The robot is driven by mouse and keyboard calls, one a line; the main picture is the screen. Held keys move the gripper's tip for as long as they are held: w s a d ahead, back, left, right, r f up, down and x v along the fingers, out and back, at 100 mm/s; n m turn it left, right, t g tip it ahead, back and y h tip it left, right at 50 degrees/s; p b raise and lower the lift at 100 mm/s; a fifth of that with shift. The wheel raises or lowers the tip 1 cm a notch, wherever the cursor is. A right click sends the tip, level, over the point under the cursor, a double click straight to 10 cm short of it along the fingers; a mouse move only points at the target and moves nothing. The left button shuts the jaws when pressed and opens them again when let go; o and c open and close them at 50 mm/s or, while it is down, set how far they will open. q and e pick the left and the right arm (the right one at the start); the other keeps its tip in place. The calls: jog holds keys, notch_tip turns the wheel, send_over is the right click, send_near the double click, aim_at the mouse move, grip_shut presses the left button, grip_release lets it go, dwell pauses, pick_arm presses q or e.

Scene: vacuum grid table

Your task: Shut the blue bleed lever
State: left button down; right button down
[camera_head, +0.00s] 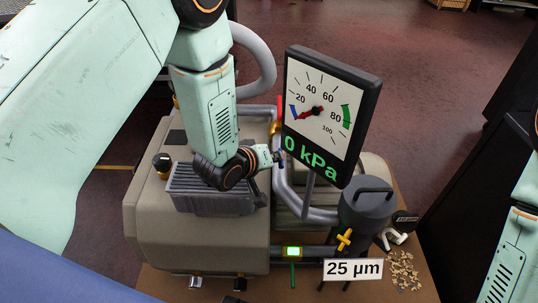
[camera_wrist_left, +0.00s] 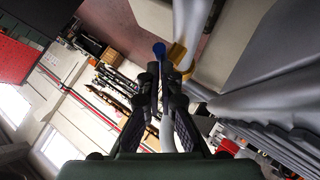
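The blue bleed lever (camera_wrist_left: 159,49) shows in the left wrist view as a small blue end beside a brass fitting (camera_wrist_left: 177,54), just beyond my fingertips. In the head view a small blue bit (camera_head: 281,158) shows at the gauge's left edge, right by the gripper tip; the rest of the lever is hidden. My left gripper (camera_head: 272,158) reaches in from the left over the grey finned block. In the wrist view its dark fingers (camera_wrist_left: 160,72) stand slightly apart with nothing visible between the tips. Contact with the lever cannot be told. My right gripper is out of view.
The gauge (camera_head: 325,115) reads 0 kPa and stands close to the gripper's right. A grey pipe (camera_head: 292,200) runs below it. A dark grey canister (camera_head: 366,208) with a yellow valve handle (camera_head: 344,239) stands at right. The finned block (camera_head: 210,192) lies under my left wrist.

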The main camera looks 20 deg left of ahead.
pick_arm(q)
jog(key=shift+s+d+f, duration=0.15)
jog(key=shift+s+f, duration=0.2)
jog(key=shift+f, duration=0.05)
jog(key=s+a+r+p, duration=0.1)
jog(key=s+r+p, duration=0.1)
jog(key=r, duration=0.1)
jog(key=s+a+r+p, duration=0.2)
jog(key=s+r, duration=0.1)
jog(key=s+a+r+p, duration=0.2)
jog(key=s+r, duration=0.1)
jog(key=shift+r, duration=0.4)
jog(key=shift+w, duration=0.1)
jog(key=shift+d, duration=0.1)
